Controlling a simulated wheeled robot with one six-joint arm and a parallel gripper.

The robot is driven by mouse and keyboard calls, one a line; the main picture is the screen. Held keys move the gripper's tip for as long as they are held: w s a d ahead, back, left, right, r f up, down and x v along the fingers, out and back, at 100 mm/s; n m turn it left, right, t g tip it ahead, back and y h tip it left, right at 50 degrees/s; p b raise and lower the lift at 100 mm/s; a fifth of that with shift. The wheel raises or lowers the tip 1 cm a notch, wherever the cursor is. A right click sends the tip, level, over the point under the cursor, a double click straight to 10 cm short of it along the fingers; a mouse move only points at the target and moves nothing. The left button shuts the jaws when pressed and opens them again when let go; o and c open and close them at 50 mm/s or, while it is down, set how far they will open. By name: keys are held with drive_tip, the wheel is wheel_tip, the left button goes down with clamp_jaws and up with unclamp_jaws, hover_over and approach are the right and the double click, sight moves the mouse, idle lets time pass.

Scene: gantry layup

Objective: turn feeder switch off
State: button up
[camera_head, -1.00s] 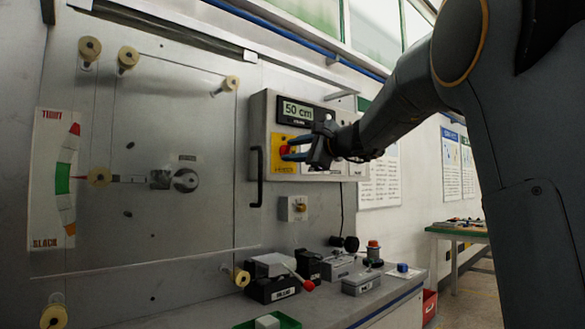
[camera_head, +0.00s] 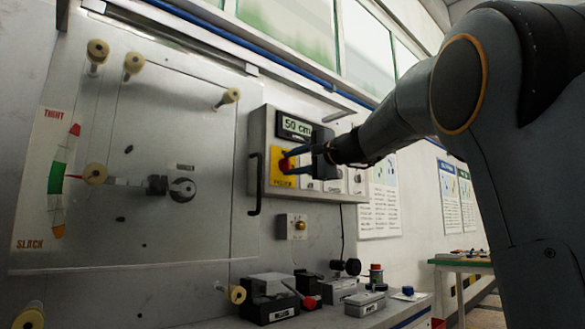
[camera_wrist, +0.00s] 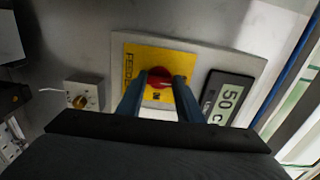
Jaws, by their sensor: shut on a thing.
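The feeder switch is a red rotary knob (camera_head: 286,163) on a yellow plate (camera_head: 277,181), at the left of a grey control box on the wall. In the wrist view the red knob (camera_wrist: 159,78) sits between my two blue fingertips, on its yellow plate (camera_wrist: 133,63). My gripper (camera_head: 290,161) is shut on the knob, one finger on each side; it also shows in the wrist view (camera_wrist: 158,84). The fingers hide part of the knob's edges and the plate's lower part in the wrist view. The knob's exact angle is hard to read.
A display reading 50 cm (camera_head: 297,127) sits above the knob. Other small dials (camera_head: 333,186) are to its right, partly behind my gripper. A small box with a yellowish knob (camera_head: 297,226) is below. A black handle (camera_head: 256,184) stands close on the left. Boxes (camera_head: 268,297) crowd the bench below.

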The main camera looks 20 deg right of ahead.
drive_tip(key=shift+f, duration=0.1)
drive_tip(key=o, duration=1.1)
drive_tip(key=shift+s, duration=0.1)
drive_tip(key=v, duration=0.7)
drive_tip(key=shift+s+d, duration=0.1)
drive_tip(key=shift+s, duration=0.2)
